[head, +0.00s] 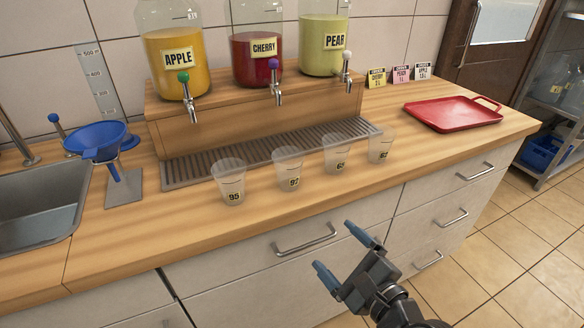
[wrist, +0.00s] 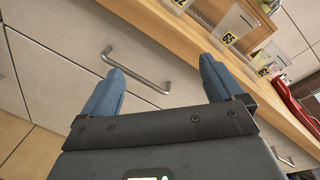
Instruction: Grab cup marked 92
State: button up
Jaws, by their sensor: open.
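The cup marked 92 (head: 289,165) is a clear, empty-looking tumbler with a yellow label, second from the left in a row on the wooden counter. It stands upright in front of the drip grate. In the wrist view, only its label (wrist: 178,3) shows at the top edge, partly cut off. My gripper (head: 335,247) has blue fingers spread apart and empty. It is in front of the drawers, before and below the cup in the picture, not touching it. In the wrist view, my gripper (wrist: 161,66) faces a drawer front.
Cup 95 (head: 231,180) stands left of it; cup 65 (head: 336,150) and another cup (head: 380,143) stand right. Behind are the drip grate (head: 270,150) and juice dispensers. A blue funnel (head: 96,140) is left, a red tray (head: 452,113) right. A drawer handle (head: 305,240) projects near my gripper.

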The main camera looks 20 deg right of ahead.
aim_at(297, 175)
jog(key=w+r+m, duration=0.2)
jog(key=w, duration=0.1)
jog(key=w+r+m+y, duration=0.1)
jog(key=w+r+m, duration=0.1)
jog(key=w, duration=0.2)
jog(key=w+r+m+t+y, duration=0.1)
jog(key=w+r+m, duration=0.2)
jog(key=w, duration=0.1)
jog(key=shift+a+p, duration=0.35)
jog(key=shift+a, duration=0.05)
jog(key=shift+w+r, duration=0.1)
jog(key=shift+w, duration=0.3)
jog(key=w, duration=0.2)
jog(key=w+a, duration=0.1)
jog(key=w, duration=0.4)
jog(key=shift+w+a, duration=0.15)
jog(key=c, duration=1)
